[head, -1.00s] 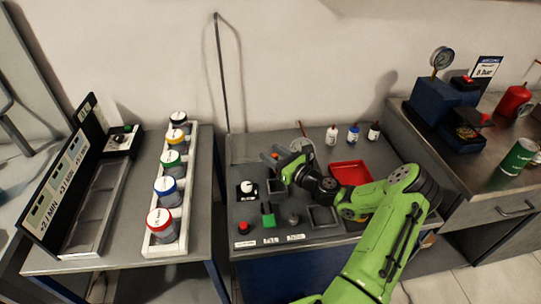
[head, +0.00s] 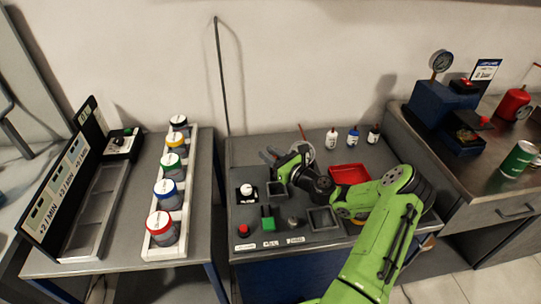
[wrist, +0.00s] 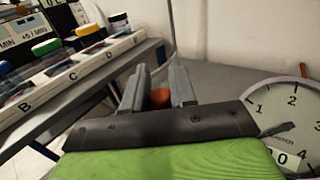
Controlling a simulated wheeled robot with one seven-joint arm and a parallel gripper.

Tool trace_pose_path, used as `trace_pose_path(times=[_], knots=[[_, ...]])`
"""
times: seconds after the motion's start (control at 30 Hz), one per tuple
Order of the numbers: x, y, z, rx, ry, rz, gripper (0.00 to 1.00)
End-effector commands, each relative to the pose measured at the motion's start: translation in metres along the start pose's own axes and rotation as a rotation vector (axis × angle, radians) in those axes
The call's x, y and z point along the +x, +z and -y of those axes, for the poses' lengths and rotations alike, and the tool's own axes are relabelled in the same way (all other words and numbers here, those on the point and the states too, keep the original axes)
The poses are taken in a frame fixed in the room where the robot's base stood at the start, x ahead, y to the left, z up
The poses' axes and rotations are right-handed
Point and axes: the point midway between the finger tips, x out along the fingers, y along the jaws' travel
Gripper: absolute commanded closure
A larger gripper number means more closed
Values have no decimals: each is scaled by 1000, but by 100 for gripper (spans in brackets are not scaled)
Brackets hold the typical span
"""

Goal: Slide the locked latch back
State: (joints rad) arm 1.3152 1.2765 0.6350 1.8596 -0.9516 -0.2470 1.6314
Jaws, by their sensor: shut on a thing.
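My gripper (head: 269,155) is at the back of the middle bench, left of a round dial gauge. In the wrist view its two grey fingers (wrist: 156,90) are close around an orange-red rounded knob (wrist: 160,97), of which only a small part shows between them. I take this knob for the latch's handle, but the latch body and track are hidden by the fingers and gripper. In the head view the knob cannot be made out. The dial gauge (wrist: 290,108) stands close on the right in the wrist view.
The middle bench also holds a white knob (head: 246,190), a green block (head: 267,222), a red button (head: 243,230), a red tray (head: 350,172) and several bottles. A rack of colour-capped jars (head: 166,228) stands on the left bench. A blue gauge unit (head: 440,105) stands at right.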

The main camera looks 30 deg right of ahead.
Motion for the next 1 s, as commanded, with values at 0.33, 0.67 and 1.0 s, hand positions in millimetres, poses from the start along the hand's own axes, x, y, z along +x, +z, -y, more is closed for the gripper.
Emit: trace_pose_path(times=[0.33,0.67,1.0], knots=[[18,1,14,-2,-2,0,100],[18,1,14,-2,-3,1,52],[18,1,11,1,2,-1,52]])
